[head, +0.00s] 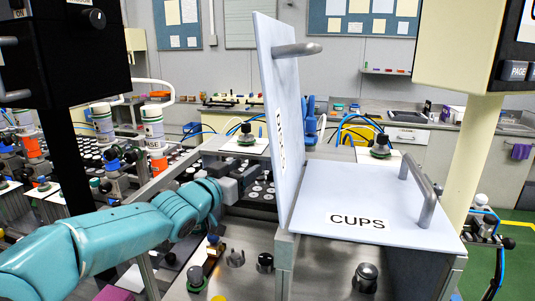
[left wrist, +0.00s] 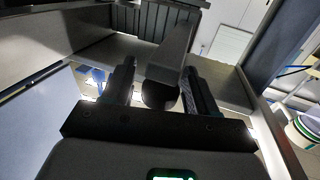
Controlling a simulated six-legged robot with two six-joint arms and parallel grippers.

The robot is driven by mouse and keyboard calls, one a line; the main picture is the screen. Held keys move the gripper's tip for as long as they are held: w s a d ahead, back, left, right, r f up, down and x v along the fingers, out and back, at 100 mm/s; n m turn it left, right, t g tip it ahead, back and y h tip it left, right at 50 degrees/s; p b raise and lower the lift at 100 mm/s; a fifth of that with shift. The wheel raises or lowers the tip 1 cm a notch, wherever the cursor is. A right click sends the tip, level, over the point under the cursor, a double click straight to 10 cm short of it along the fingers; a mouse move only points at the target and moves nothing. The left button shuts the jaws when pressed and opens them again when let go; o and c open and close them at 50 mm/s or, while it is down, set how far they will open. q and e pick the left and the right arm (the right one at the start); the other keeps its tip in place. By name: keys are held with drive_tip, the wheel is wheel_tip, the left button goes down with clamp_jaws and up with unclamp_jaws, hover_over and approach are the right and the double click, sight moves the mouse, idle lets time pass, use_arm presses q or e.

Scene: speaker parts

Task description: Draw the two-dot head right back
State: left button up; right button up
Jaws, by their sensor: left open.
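My left gripper (head: 246,180) reaches in from the left over the crowded bench, just left of the upright panel. In the left wrist view the left gripper (left wrist: 160,72) has its two dark fingers apart. A grey bar-like part (left wrist: 174,52) with a dark rounded end lies between the fingers in that view. I cannot tell whether the fingers touch it. No two dots can be made out on any part, so I cannot tell which thing is the two-dot head. My right gripper is not in view.
A pale panel (head: 281,130) with a handle stands upright close right of my left gripper. A flat lid marked CUPS (head: 395,200), with a grey handle (head: 420,190), lies right of it. Dark knobs (head: 265,262) stand on the near metal surface. White bottles (head: 152,128) stand at left.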

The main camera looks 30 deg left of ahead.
use_arm(q)
drive_tip(key=shift+d, duration=0.1)
drive_tip(key=c, duration=0.9)
drive_tip(key=shift+c, duration=0.2)
drive_tip(key=shift+s, duration=0.15)
